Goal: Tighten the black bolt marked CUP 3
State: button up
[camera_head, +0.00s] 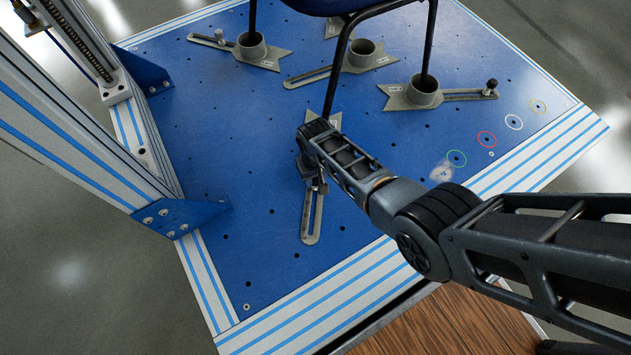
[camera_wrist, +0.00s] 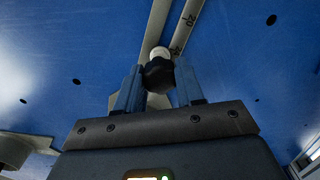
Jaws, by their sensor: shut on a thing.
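In the wrist view a black bolt head (camera_wrist: 158,75) with a pale round end (camera_wrist: 159,53) sits between the two blue-grey fingers of my gripper (camera_wrist: 158,88), which is shut on it. The bolt is at a slotted metal arm (camera_wrist: 155,30) lying on the blue plate. In the head view my gripper (camera_head: 318,186) points down at the slotted arm (camera_head: 312,222) of the front bracket. My arm hides this bracket's cup and most of the bolt. I cannot read a CUP 3 mark on it.
Another bracket with a cup (camera_head: 423,92) and a black-topped bolt (camera_head: 491,86) stands to the right. A striped frame post (camera_head: 75,110) is at left. The front of the blue plate (camera_head: 270,265) is clear.

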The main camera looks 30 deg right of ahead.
dwell(0.3)
jog(key=m, duration=0.4)
jog(key=o, duration=1)
jog(key=shift+o, duration=0.2)
jog(key=n, duration=0.3)
jog(key=shift+n, duration=0.3)
